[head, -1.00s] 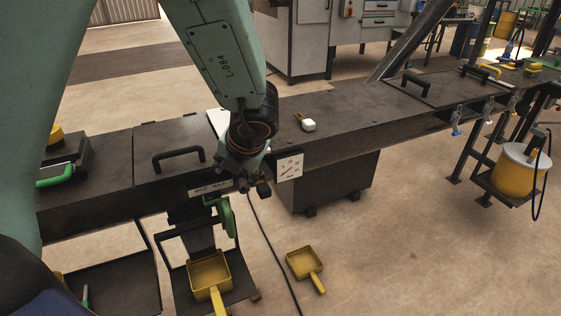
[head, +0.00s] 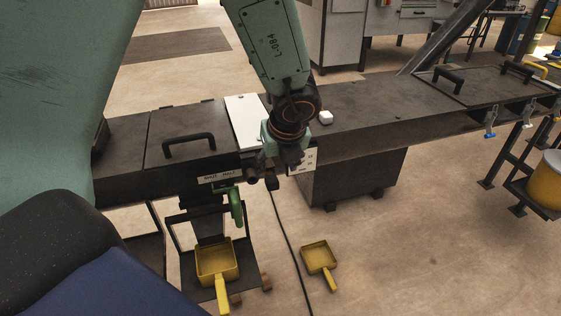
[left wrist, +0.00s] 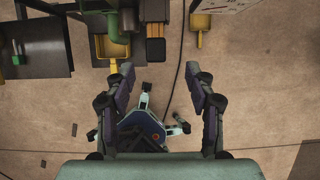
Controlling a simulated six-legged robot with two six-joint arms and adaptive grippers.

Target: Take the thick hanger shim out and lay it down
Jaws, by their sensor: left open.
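I cannot make out the thick hanger shim for certain in either view. My left gripper (head: 268,180) hangs in front of the bench edge, near the "SHOT MALT"-like label (head: 219,176), whose lettering is blurred. In the left wrist view the left gripper (left wrist: 160,72) has its two fingers wide apart with nothing between the tips. Just beyond the tips there is a small orange-brown block (left wrist: 155,48) on a dark part. A green curved part (head: 236,205) hangs under the bench and shows again in the left wrist view (left wrist: 117,25). My right gripper is not in view.
The dark bench (head: 365,110) carries a handled lid (head: 190,143), a white sheet (head: 243,118) and a small white block (head: 326,117). A yellow scoop (head: 216,262) sits below; another yellow scoop (head: 319,256) lies on the floor. A dark cable (head: 283,230) crosses open floor.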

